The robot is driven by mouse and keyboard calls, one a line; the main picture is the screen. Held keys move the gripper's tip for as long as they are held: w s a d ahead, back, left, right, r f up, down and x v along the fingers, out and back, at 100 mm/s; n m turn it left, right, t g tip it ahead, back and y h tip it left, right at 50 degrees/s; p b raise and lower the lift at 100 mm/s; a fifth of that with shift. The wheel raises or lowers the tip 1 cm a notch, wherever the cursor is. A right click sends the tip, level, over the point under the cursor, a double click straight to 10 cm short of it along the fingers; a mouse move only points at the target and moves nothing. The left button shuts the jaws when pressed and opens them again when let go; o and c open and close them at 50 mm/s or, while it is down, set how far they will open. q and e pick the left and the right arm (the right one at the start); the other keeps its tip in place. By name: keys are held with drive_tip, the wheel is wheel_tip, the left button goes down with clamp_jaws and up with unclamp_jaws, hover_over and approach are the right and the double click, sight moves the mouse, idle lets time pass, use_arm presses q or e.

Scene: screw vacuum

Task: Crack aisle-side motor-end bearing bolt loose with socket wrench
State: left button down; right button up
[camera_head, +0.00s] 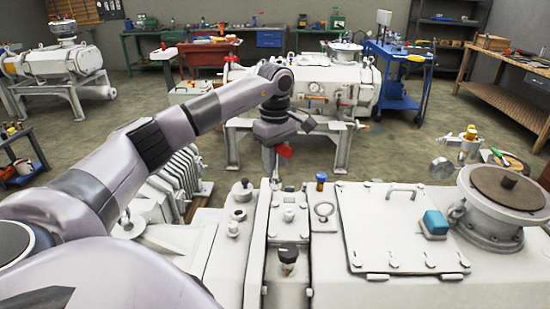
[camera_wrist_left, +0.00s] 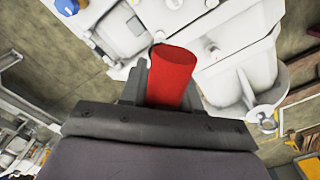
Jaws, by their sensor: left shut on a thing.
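My left arm reaches in from the left, and its gripper (camera_head: 272,148) points down beyond the far edge of the white vacuum machine (camera_head: 375,235). The gripper is shut on a red handle (camera_head: 284,151), which I take for the socket wrench's grip. In the left wrist view the red handle (camera_wrist_left: 172,78) sticks out between the dark fingers, and white machine castings (camera_wrist_left: 245,75) lie beyond it. The wrench's socket end is hidden. I cannot make out the bearing bolt or whether the wrench touches it. My right gripper is not in view.
A hatch with a handle (camera_head: 400,225), a blue box (camera_head: 435,223) and a round flange (camera_head: 507,190) stand on the machine's top at right. A finned motor (camera_head: 178,180) is at left. Another white machine (camera_head: 320,85) and a blue cart (camera_head: 398,75) stand behind, with open floor between.

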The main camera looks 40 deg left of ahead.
sight(275, 180)
use_arm(q)
drive_tip(key=shift+f+b, duration=1.1)
drive_tip(key=shift+f, duration=1.65)
drive_tip(key=shift+p, duration=0.45)
drive_tip(key=shift+f+b, duration=0.4)
drive_tip(key=shift+f, duration=0.3)
drive_tip(key=shift+r, duration=0.1)
